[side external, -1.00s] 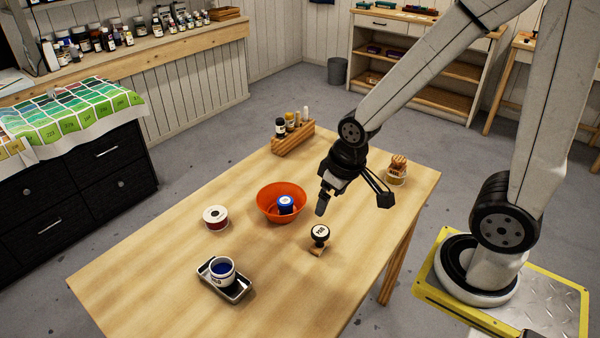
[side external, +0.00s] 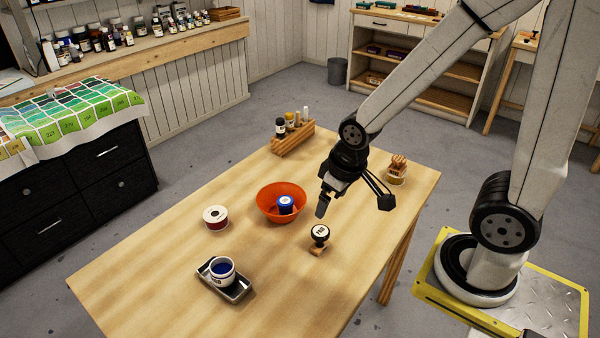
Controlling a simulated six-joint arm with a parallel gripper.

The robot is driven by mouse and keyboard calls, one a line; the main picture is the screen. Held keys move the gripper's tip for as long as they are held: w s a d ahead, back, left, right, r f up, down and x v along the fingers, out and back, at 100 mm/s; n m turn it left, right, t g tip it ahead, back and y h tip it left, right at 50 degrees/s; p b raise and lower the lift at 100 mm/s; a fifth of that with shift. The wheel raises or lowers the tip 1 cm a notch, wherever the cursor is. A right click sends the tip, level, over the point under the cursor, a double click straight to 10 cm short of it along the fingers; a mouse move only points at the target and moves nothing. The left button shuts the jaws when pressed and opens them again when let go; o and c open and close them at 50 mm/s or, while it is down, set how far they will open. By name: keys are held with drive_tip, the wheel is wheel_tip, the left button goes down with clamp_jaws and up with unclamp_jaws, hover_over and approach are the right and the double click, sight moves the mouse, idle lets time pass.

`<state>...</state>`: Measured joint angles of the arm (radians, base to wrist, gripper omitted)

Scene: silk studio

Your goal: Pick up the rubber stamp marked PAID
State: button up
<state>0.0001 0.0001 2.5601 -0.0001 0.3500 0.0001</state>
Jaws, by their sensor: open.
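One finger hangs just above the stamp in the picture; the other is spread out to the right.
An orange bowl (side external: 270,210) holds a blue-topped jar (side external: 286,205). Also on the table (side external: 180,275) are a red-and-white tin (side external: 216,218), a metal tray (side external: 239,292) with a cup of blue (side external: 222,270), a wooden rack (side external: 293,138) of bottles and a wooden item (side external: 397,170).

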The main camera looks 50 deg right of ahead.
drive_tip(key=m+t+y, duration=0.1)
drive_tip(key=m+y, duration=1.1)
drive_tip(key=m, duration=0.9)
approach(322, 230)
drive_tip(key=a, duration=0.1)
drive_tip(key=a+f, duration=0.1)
drive_tip(key=shift+s+a+f, duration=0.2)
drive_tip(key=shift+a, duration=0.15)
drive_tip(key=shift+w+d+f+m+t+y, duration=0.2)
drive_tip(key=shift+d+m+t+y, duration=0.15)
drive_tip(key=shift+m+t, duration=0.35)
drive_tip(key=shift+x, duration=3.85)
